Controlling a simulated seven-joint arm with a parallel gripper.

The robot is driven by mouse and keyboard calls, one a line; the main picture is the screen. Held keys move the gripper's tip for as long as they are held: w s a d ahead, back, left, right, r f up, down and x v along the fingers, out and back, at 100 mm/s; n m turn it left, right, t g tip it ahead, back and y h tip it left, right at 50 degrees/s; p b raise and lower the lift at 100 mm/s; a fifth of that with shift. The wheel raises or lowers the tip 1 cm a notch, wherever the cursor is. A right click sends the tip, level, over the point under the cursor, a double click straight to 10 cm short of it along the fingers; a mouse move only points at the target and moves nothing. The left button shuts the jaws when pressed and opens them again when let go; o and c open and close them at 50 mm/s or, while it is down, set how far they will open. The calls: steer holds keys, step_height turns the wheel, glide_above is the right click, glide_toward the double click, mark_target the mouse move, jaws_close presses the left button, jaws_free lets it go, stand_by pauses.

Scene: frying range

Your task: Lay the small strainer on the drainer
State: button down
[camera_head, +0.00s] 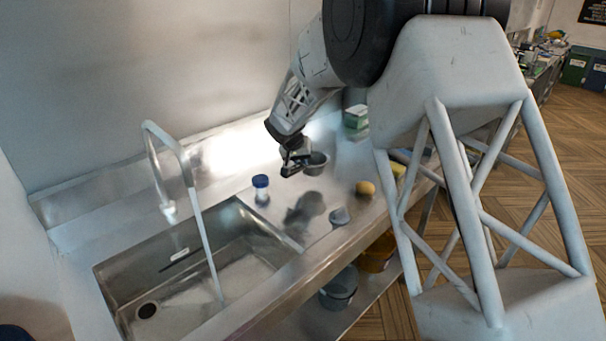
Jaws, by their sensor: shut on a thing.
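My gripper (293,167) is above the steel counter behind and right of the sink, shut on a small dark grey bowl-shaped thing (317,162), which looks like the small strainer. Its handle is mostly hidden by the jaws. A dark shadow with a rounded part lies on the counter below, so the strainer appears to be held clear of it. The flat steel surface (285,212) right of the sink may be the drainer; I cannot tell it clearly from the counter.
A blue-lidded jar (261,188) stands by the sink (225,262) with its tall tap (165,165). A small grey vessel (340,216) is near the front edge. A yellow round thing (365,188) and a green box (356,117) stand right. Buckets (339,289) are below.

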mark_target(305, 181)
steer(key=shift+f, duration=0.1)
steer(key=shift+f, duration=2.45)
steer(key=shift+f, duration=0.15)
steer(key=c, duration=1.2)
jaws_free()
steer(key=shift+r, duration=0.2)
steer(key=v, duration=1.2)
